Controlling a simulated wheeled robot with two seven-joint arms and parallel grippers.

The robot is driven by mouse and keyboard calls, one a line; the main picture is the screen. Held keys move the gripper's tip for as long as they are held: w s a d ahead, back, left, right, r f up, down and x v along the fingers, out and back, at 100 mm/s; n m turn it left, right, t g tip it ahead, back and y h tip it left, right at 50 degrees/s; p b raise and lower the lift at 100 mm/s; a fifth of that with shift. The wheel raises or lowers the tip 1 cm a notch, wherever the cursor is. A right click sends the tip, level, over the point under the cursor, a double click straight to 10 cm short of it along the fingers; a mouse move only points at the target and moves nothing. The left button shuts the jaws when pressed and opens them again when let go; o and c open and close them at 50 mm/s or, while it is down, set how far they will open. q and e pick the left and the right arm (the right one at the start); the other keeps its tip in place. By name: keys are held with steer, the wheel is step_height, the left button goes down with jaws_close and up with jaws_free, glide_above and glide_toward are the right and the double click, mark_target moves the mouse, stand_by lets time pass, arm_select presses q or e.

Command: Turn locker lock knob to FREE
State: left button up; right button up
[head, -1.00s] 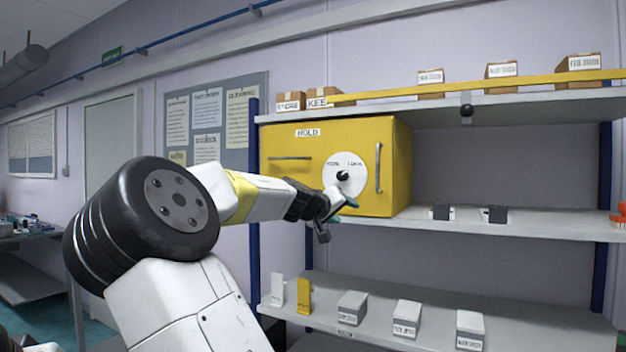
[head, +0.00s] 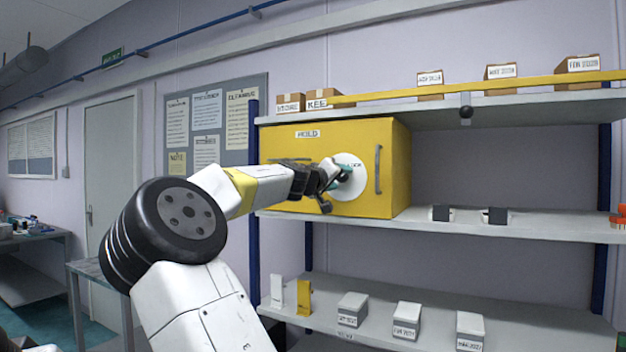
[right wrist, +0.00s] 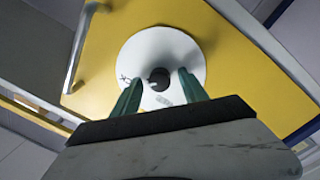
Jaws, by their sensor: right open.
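The yellow locker (head: 390,150), labelled HOLD, stands on the middle shelf. A white round dial (head: 352,190) is on its front, and it also shows in the right wrist view (right wrist: 183,45). The black lock knob (right wrist: 159,78) is at the dial's middle. My right gripper (head: 345,174) is in front of the dial and partly covers it in the head view. In the right wrist view its green fingers (right wrist: 160,90) are open, one on each side of the knob. I cannot tell whether they touch it. My left gripper is not in view.
A vertical handle (head: 378,170) is right of the dial on the locker front. The shelf (head: 560,228) runs right, with small dark and white items on it. Labelled boxes (head: 430,84) stand on the top shelf behind a yellow rail (head: 540,84). Small blocks (head: 405,318) stand on the lower shelf.

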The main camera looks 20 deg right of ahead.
jaws_close()
steer(key=shift+n, duration=0.3)
steer(key=n, duration=0.3)
steer(key=shift+f+n, duration=0.1)
steer(key=shift+n, duration=0.3)
steer(key=n, duration=0.4)
steer(key=shift+n+t, duration=0.3)
steer(key=n, duration=0.4)
steer(key=shift+s+n, duration=0.1)
steer(key=shift+n, duration=0.3)
steer(key=shift+n+t, duration=0.3)
steer(key=shift+n, duration=2.1)
